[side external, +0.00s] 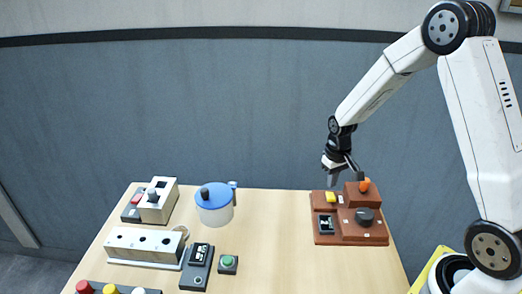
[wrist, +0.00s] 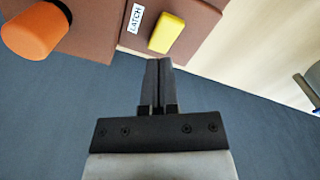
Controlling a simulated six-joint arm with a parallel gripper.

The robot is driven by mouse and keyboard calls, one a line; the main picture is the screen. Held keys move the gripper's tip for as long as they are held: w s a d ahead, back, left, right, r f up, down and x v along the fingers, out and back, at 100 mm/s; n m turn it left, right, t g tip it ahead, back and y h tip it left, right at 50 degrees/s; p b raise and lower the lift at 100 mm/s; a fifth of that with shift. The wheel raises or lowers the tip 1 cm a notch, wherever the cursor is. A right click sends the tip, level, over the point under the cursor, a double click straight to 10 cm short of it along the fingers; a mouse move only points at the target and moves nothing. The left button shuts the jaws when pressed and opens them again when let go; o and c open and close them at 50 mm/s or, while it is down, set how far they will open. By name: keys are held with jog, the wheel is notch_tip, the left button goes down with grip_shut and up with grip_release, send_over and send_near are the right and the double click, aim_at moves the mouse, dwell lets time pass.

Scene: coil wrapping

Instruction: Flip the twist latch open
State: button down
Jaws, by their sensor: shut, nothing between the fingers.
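The twist latch is a small yellow block (wrist: 167,33) beside a white label reading "LATCH" on a brown panel. In the side external view the yellow latch (side external: 330,198) sits at the back left of the brown box (side external: 324,239). My gripper (wrist: 158,62) is shut and empty, with its fingertips just short of the latch in the wrist view and apart from it in the picture. In the side external view my gripper (side external: 332,183) hangs above the back left of the box, close over the latch. The exact gap is hard to tell.
An orange knob (wrist: 38,35) stands out from the same box, also seen in the side external view (side external: 364,185). A black knob (side external: 364,216) is on the box front. A blue-lidded pot (side external: 214,204) and several panels stand left. The table between is clear.

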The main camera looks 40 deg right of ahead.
aim_at(329, 195)
jog(key=shift+r, duration=2.2)
jog(key=shift+s+a+r, duration=0.15)
jog(key=shift+a, duration=0.35)
jog(key=s+a+r+n+t, duration=0.1)
jog(key=s+a+n+t, duration=0.1)
jog(key=s+a, duration=0.8)
jog(key=shift+a+r+n+t, duration=0.15)
jog(key=shift+a+n+t, duration=0.25)
jog(key=shift+a, duration=0.55)
